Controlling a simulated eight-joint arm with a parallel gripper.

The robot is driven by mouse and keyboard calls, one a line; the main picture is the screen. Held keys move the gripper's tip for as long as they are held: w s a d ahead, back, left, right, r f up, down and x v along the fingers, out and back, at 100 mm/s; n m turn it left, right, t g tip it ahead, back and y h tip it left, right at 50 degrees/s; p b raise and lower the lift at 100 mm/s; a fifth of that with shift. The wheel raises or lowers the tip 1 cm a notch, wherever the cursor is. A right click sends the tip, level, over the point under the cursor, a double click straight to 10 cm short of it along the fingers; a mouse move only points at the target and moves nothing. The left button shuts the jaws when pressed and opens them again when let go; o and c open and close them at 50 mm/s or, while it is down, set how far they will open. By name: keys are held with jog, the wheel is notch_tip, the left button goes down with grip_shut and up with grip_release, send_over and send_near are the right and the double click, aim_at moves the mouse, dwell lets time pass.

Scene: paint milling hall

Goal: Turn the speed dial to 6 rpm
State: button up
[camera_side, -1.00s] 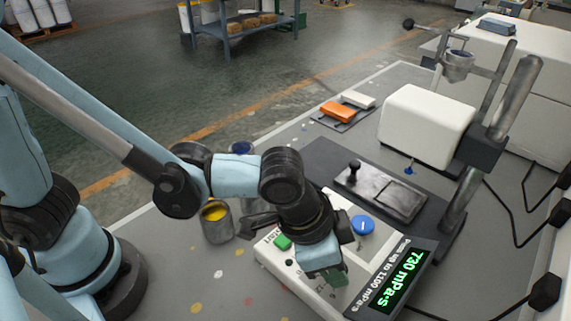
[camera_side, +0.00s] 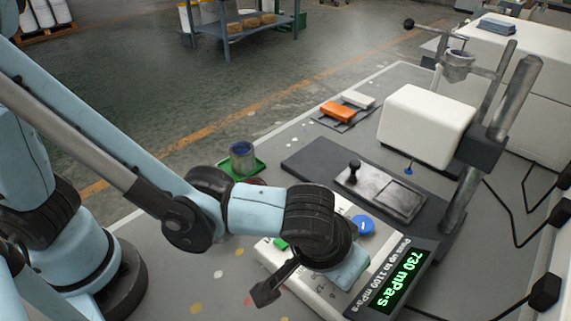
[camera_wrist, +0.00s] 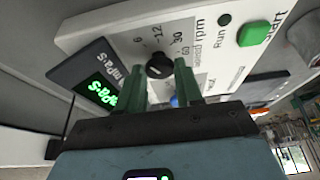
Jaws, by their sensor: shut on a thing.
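The black speed dial (camera_wrist: 158,66) is on the white control panel (camera_wrist: 104,36), with 6, 12, 30 and 60 printed around it beside "rpm". My gripper (camera_wrist: 159,67) has its two green fingers on either side of the dial, shut on it. I cannot clearly tell which number the dial points to. In the side view my gripper (camera_side: 345,270) is low over the panel (camera_side: 287,284), and its body hides the dial and fingertips. The green display (camera_side: 403,279) reads 730 mPa·s.
A green start button (camera_wrist: 253,34) and a dark Run lamp (camera_wrist: 225,19) are close to the dial. A blue knob (camera_side: 363,225) is just behind my gripper. The white instrument head (camera_side: 425,120) stands behind. A can (camera_side: 242,158) sits on a green tray left of my wrist.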

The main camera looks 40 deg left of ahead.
dwell(0.3)
jog(key=o, duration=1)
jog(key=shift+o, duration=0.2)
jog(key=shift+r, duration=0.1)
jog(key=v, duration=1.2)
jog(key=w+a+f+t, duration=0.1)
jog(key=w+a, duration=0.2)
jog(key=a, duration=1.1)
jog(key=w+a+f+t, duration=0.1)
jog(key=w+a, duration=0.2)
jog(key=a, duration=1.1)
jog(key=shift+f+t, duration=0.3)
jog(key=shift+f, duration=0.1)
